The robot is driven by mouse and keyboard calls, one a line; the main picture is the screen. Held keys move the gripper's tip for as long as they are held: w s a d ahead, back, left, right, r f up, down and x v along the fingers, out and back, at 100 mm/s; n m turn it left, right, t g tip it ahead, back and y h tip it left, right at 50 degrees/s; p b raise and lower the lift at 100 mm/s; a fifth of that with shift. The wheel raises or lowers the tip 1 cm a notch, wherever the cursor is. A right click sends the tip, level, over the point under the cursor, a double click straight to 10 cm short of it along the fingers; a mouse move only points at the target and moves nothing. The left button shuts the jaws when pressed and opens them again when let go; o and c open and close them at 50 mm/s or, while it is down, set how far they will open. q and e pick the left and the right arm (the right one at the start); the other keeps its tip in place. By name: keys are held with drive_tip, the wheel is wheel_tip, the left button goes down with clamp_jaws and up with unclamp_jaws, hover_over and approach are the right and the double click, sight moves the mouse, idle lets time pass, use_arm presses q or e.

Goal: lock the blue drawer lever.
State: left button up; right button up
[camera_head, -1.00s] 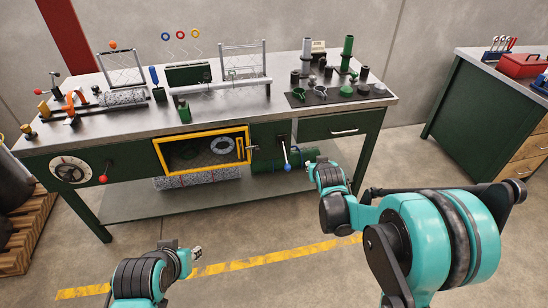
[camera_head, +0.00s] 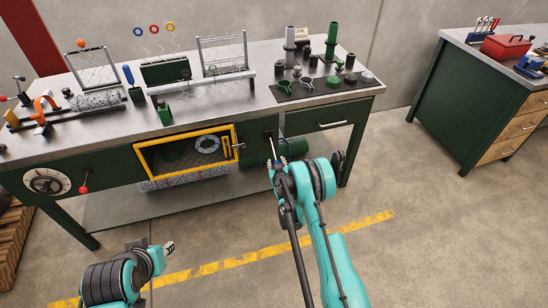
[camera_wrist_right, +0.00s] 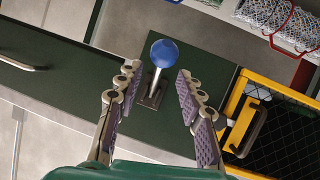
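The blue drawer lever, with a blue ball knob (camera_wrist_right: 164,53) on a thin silver shaft (camera_wrist_right: 155,83), sits on a dark mount on the green bench front. In the head view its shaft (camera_head: 273,147) shows just right of the yellow-framed door, and my right gripper mostly hides the knob. My right gripper (camera_wrist_right: 157,73) is open, with one finger on each side of the lever and visible gaps to both. It also shows in the head view (camera_head: 276,168). My left gripper (camera_head: 168,247) is low at the left, away from the bench; its opening is unclear.
The yellow-framed mesh door (camera_head: 186,150) with a handle is beside the lever. A drawer with a silver handle (camera_head: 332,124) is on its other side. A red-knobbed lever (camera_head: 84,188) and dial (camera_head: 46,182) are farther left. The floor before the bench is clear.

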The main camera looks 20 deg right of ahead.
sight(275, 158)
drive_tip(key=b+x, duration=0.1)
drive_tip(key=x, duration=0.3)
drive_tip(key=shift+s+f, duration=0.1)
drive_tip(key=shift+f, duration=0.05)
drive_tip(key=shift+w, duration=0.3)
clamp_jaws()
